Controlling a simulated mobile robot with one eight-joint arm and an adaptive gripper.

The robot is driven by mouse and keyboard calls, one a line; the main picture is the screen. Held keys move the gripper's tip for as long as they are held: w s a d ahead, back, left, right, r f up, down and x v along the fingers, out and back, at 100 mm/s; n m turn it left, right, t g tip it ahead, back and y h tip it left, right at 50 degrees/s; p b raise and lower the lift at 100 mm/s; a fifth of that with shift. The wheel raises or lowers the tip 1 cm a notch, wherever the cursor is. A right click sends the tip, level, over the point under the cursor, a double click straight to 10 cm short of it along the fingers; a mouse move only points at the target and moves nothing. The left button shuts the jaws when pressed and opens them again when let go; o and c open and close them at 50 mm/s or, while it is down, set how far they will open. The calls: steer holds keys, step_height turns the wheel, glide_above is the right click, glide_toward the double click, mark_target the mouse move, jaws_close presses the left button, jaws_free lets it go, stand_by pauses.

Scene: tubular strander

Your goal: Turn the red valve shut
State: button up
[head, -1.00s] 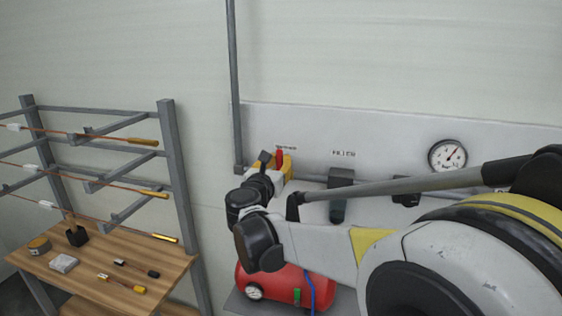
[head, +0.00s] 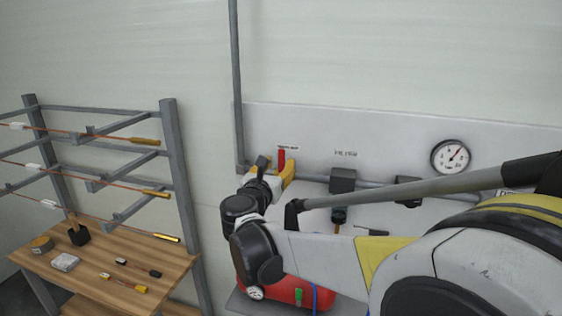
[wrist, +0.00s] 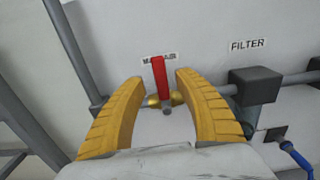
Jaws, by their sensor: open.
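The red valve (wrist: 159,75) has a red lever handle that stands upright on a brass body on the pipe, below a small label. In the wrist view my gripper (wrist: 158,82) is open, with one yellow finger on each side of the red handle and a gap on both sides. The fingers seem apart from the handle. In the head view the red handle (head: 281,158) shows just above the yellow fingers of my gripper (head: 279,170); the valve body is hidden there by the gripper.
A grey filter block (wrist: 254,86) sits on the pipe right of the valve. A pressure gauge (head: 450,157) is on the panel further right. A vertical pipe (head: 237,85) runs up at left. A red tank (head: 285,290) lies below my arm. A wooden bench (head: 150,262) stands left.

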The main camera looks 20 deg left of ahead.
steer(key=s, duration=0.9)
steer(key=shift+s, duration=0.25)
